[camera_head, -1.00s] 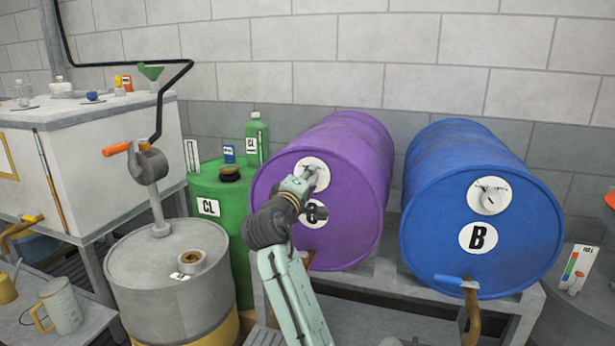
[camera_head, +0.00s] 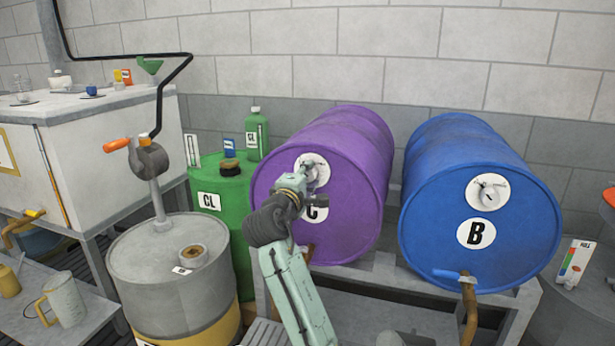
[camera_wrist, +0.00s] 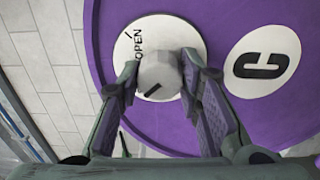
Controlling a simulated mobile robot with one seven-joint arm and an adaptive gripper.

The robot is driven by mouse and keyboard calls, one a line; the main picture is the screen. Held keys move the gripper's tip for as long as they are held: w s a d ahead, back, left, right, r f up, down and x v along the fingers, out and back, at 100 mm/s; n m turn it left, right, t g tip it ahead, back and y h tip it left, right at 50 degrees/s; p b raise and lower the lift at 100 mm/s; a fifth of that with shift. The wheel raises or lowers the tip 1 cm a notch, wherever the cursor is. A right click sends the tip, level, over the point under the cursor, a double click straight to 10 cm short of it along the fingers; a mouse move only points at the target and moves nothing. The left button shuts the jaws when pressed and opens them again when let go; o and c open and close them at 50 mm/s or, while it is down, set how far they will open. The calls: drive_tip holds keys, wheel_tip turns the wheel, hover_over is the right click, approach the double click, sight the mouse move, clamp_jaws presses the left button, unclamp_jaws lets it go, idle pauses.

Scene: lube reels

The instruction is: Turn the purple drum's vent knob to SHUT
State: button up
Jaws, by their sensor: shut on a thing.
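The purple drum (camera_head: 350,215) lies on its side on a grey stand, its round face toward me, with a C label. Its grey vent knob (camera_wrist: 160,68) sits on a white dial plate (camera_wrist: 186,32) above the C. In the wrist view the plate reads OPEN at the upper left. The knob's dark pointer line aims to the lower left, away from OPEN. No SHUT marking is visible; part of the plate is hidden by my fingers. My gripper (camera_head: 308,178) is shut on the knob, one finger on each side; the wrist view also shows the drum face (camera_wrist: 230,25).
A blue drum (camera_head: 430,215) marked B lies to the right with its own knob. A green drum (camera_head: 230,195) and a grey drum (camera_head: 130,265) with a crank pump stand to the left. A block wall (camera_head: 420,50) closes the back.

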drive_tip(key=o, duration=1.1)
drive_tip(key=shift+o, duration=0.2)
drive_tip(key=v, duration=1.2)
